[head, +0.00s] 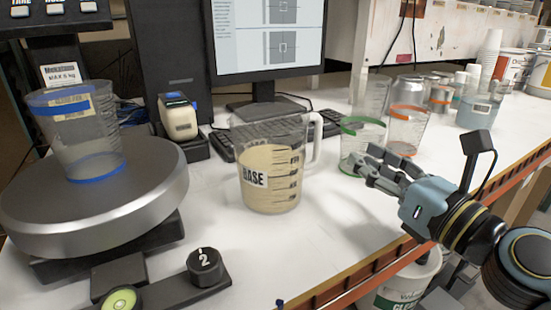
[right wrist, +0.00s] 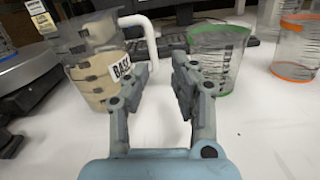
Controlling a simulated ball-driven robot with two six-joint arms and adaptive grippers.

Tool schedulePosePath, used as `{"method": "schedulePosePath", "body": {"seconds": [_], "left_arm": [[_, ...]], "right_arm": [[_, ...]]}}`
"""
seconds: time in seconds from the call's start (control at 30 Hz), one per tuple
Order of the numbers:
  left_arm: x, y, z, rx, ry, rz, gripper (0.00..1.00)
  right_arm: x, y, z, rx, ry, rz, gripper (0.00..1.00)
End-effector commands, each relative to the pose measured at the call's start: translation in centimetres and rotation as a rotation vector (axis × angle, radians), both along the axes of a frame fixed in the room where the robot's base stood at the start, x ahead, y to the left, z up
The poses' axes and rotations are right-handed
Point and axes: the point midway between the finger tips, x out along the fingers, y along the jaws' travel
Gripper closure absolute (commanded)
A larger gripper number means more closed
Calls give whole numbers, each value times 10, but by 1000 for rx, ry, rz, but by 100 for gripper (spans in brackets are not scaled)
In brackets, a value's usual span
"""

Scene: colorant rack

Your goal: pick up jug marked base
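The clear jug marked BASE (head: 272,177) stands upright on the white table in the middle of the head view, holding a beige liquid. Its white handle (head: 316,140) is on its right side. In the right wrist view the jug (right wrist: 95,72) is at the upper left, with its handle (right wrist: 148,35) pointing right. My right gripper (head: 366,168) is to the right of the jug, apart from it. In the right wrist view its two fingers (right wrist: 162,75) are spread with nothing between them. My left gripper is not in view.
A green-rimmed cup (head: 360,143) stands just beyond my right gripper, and an orange-rimmed cup (head: 405,130) is to its right. A scale (head: 160,190) with a clear container (head: 85,140) is at left. A keyboard (head: 228,143) lies behind the jug.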

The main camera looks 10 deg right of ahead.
Motion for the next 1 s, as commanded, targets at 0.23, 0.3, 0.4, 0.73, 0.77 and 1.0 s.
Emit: {"method": "schedulePosePath", "body": {"seconds": [0.23,0.3,0.4,0.73,0.77,1.0], "left_arm": [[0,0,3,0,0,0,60],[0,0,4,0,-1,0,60],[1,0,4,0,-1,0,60],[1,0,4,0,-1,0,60],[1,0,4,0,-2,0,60],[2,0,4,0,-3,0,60]], "right_arm": [[22,19,-15,-138,16,54,75],[33,24,-15,-137,15,53,75],[46,29,-16,-136,16,54,75],[82,44,-16,-133,15,54,75],[86,45,-16,-133,16,53,75],[100,51,-17,-135,18,52,75]]}}
